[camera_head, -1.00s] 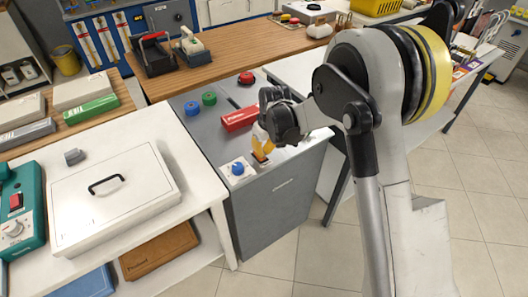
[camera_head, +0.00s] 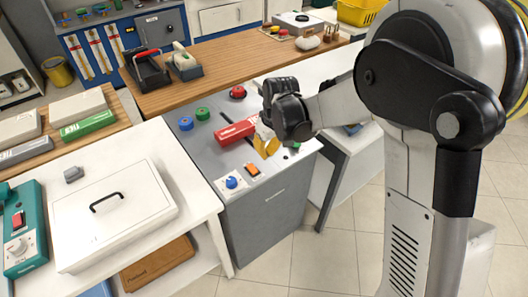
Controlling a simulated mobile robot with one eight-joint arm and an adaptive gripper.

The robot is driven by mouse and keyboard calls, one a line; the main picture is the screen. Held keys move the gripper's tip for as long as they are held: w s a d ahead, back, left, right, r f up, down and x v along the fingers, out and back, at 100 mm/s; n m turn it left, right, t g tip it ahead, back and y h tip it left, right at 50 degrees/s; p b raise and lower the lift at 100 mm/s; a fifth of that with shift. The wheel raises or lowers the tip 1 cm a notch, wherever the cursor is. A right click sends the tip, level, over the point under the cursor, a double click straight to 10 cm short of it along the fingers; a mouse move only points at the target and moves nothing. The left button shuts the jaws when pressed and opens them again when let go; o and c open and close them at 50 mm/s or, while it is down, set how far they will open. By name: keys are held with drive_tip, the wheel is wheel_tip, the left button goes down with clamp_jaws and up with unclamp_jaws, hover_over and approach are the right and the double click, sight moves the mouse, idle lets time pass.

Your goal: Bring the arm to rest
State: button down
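My arm reaches in from the right in the head view. My gripper (camera_head: 268,140) is at its end, above the grey cabinet top (camera_head: 205,153), with its yellow part pointing down. The black wrist hides part of the gripper, so I cannot tell whether the fingers are open or shut.
The cabinet top also holds a blue knob (camera_head: 231,182), an orange switch (camera_head: 252,169), green (camera_head: 203,114) and blue (camera_head: 185,123) round pieces and a red button (camera_head: 238,92). A white lidded box (camera_head: 112,215) sits on the left table. Tiled floor (camera_head: 320,245) is clear in front.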

idle(0.4)
drive_tip(key=s+d+r+m+t, duration=0.1)
drive_tip(key=s+d+r+m, duration=0.1)
drive_tip(key=s+d+r, duration=0.35)
drive_tip(key=s+d+r+m+t, duration=0.1)
drive_tip(key=s+d+r, duration=0.2)
drive_tip(key=s, duration=0.3)
drive_tip(key=s+d+r+m+t+h, duration=0.1)
drive_tip(key=s+d+r+m, duration=0.1)
drive_tip(key=s, duration=0.4)
drive_tip(key=s+d+r+m+t, duration=0.1)
drive_tip(key=s+d+r+t, duration=0.1)
drive_tip(key=s+d+r, duration=0.2)
drive_tip(key=shift+s+d+r+m, duration=0.15)
drive_tip(key=shift+s+d+m, duration=0.3)
drive_tip(key=shift+s, duration=0.55)
